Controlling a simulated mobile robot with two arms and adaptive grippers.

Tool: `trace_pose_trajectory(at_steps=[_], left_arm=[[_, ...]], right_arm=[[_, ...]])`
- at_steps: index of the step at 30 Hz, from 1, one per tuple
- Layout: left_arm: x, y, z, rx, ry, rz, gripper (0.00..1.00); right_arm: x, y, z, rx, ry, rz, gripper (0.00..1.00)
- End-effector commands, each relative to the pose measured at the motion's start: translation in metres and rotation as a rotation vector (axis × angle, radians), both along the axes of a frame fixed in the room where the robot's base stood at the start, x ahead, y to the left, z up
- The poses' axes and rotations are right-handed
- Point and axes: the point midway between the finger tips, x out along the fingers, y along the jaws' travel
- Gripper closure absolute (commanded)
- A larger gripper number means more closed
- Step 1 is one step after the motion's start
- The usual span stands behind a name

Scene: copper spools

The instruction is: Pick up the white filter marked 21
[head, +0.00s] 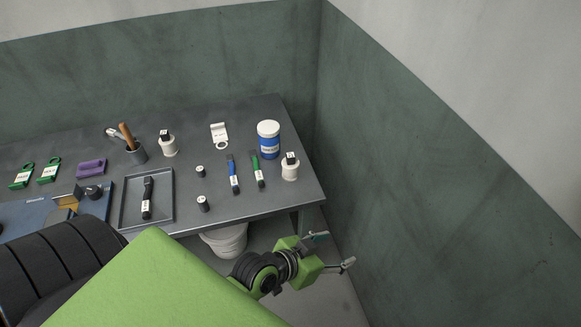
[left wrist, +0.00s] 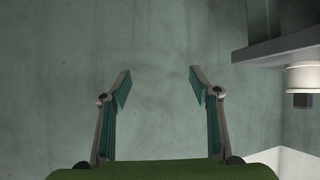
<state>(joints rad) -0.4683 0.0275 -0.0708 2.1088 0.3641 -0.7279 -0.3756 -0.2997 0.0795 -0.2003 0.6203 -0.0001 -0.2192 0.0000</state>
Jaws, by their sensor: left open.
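Two white cylinders with black tagged tops, which look like the filters, stand upright on the grey table (head: 245,205). One filter (head: 290,173) is near the table's right edge, and the other filter (head: 168,149) is further back left. Their marks are too small to read, so I cannot tell which is 21. My left gripper (head: 335,250) is open and empty, off the table's front right corner and apart from both filters. In the left wrist view its fingers (left wrist: 160,82) frame only bare wall. A white cylinder with a black end (left wrist: 302,78) shows at the right edge there, seemingly inverted.
A blue jar with a white lid (head: 268,140) stands close behind the right filter. A green-handled tool (head: 257,170) and a blue-handled tool (head: 233,174) lie left of it. A tray (head: 127,205) is further left. A white bucket (head: 226,240) stands under the table. Walls close the right side.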

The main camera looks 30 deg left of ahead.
Motion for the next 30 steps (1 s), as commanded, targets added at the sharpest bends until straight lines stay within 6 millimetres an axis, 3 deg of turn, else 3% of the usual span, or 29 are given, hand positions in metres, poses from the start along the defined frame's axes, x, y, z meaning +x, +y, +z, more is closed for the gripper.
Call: trace_pose_trajectory(at_steps=[5, 9, 15, 18, 23, 30], left_arm=[[0.053, 0.017, 0.017, -0.061, -0.256, 0.128, 0.43], [0.081, 0.064, 0.025, -0.053, -0.452, 0.342, 0.43], [0.077, 0.136, 0.016, 0.040, -0.585, 0.659, 0.43], [0.067, 0.159, 0.010, 0.086, -0.604, 0.762, 0.43], [0.064, 0.177, 0.005, 0.122, -0.613, 0.836, 0.43], [0.101, 0.200, 0.003, 0.125, -0.618, 0.841, 0.43]], right_arm=[[0.001, -0.002, 0.000, -0.003, -0.002, -0.001, 0.60], [0.001, -0.002, 0.000, -0.003, -0.001, -0.001, 0.60], [0.000, -0.002, 0.000, -0.003, -0.001, -0.001, 0.60], [0.000, -0.002, 0.000, -0.003, -0.001, -0.001, 0.60], [0.000, -0.002, -0.002, -0.002, 0.001, -0.001, 0.60], [0.000, -0.002, -0.017, -0.002, 0.001, 0.000, 0.60]])
